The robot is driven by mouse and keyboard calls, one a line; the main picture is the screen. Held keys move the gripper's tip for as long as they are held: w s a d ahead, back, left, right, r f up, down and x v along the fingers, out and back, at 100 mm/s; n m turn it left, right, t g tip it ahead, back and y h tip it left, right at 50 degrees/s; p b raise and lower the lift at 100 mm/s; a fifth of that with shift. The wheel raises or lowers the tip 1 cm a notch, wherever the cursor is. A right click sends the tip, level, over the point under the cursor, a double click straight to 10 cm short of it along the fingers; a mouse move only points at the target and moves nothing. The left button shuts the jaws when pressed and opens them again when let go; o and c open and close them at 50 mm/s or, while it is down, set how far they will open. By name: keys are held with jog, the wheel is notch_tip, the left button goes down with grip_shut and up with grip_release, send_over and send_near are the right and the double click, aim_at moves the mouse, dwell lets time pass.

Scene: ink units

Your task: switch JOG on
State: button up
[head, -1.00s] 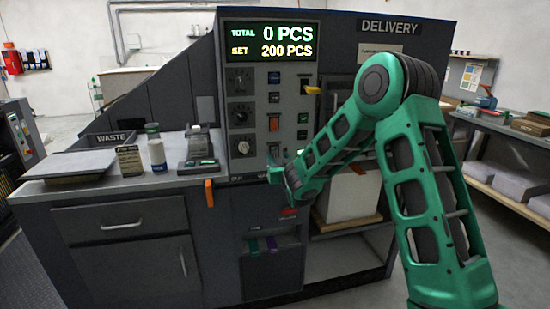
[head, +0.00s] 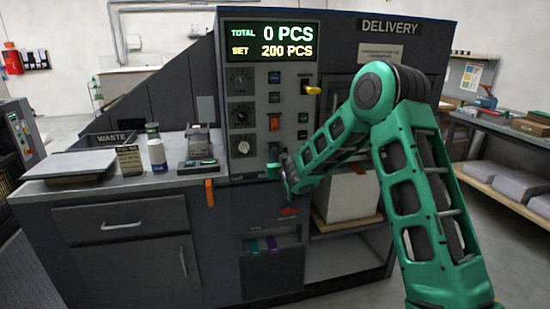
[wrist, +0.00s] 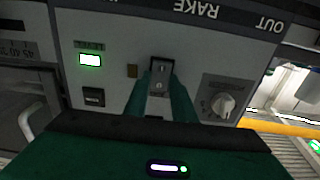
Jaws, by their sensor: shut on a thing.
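The machine's control panel (head: 288,98) stands upright ahead in the head view. My gripper (wrist: 160,92) is at its lower part, shut on a dark rocker switch (wrist: 160,72) with a finger on each side. The switch's face shows between the fingers, with two pale marks on it. I cannot read a JOG label, and the switch's lower end is hidden by my gripper.
A knob (wrist: 224,104) sits close to the gripped switch, and a lit green button (wrist: 89,59) is on its other side. The side counter (head: 60,190) holds small items.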

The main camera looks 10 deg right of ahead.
jog(key=shift+f, duration=0.1)
jog(key=shift+f+t, duration=0.15)
jog(key=shift+t, duration=0.6)
jog(key=shift+f+t, duration=0.15)
jog(key=shift+t, duration=0.6)
jog(key=o, duration=1.1)
jog(key=shift+c, duration=0.2)
jog(key=shift+s, duration=0.1)
jog(key=v, duration=1)
jog(key=shift+s+f, duration=0.15)
jog(key=shift+s, duration=0.05)
jog(key=shift+d, duration=0.15)
